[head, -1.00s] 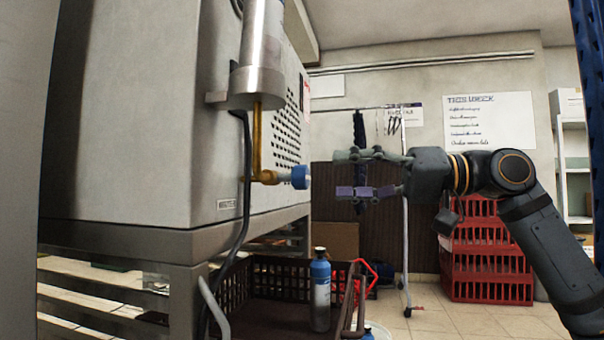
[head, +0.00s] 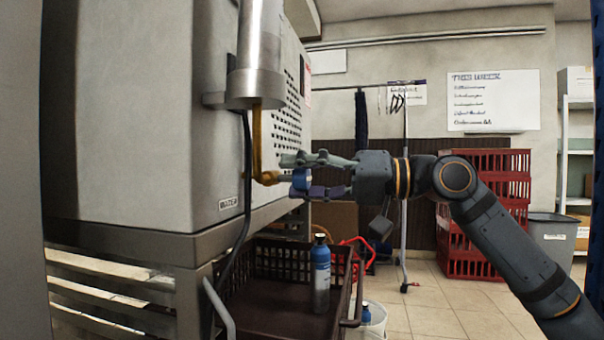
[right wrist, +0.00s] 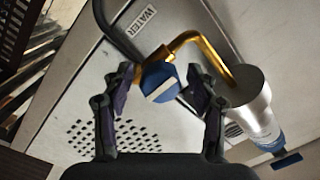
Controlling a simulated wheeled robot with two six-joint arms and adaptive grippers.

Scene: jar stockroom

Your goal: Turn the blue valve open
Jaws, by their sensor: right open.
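The blue valve (head: 302,180) is a round knob on the end of a brass pipe (head: 257,150) at the side of the grey machine. In the right wrist view the knob (right wrist: 159,82) shows a white bar across its face, running at a slant. My right gripper (head: 300,176) is open, with one finger above the knob and one below it. In the right wrist view the fingers (right wrist: 165,88) stand on either side of the knob, with a gap visible on the left side. My left gripper is not in view.
A metal cylinder (head: 257,60) hangs above the pipe. A dark cable (head: 246,190) runs down the machine. Red crates (head: 490,205) stand at the back right.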

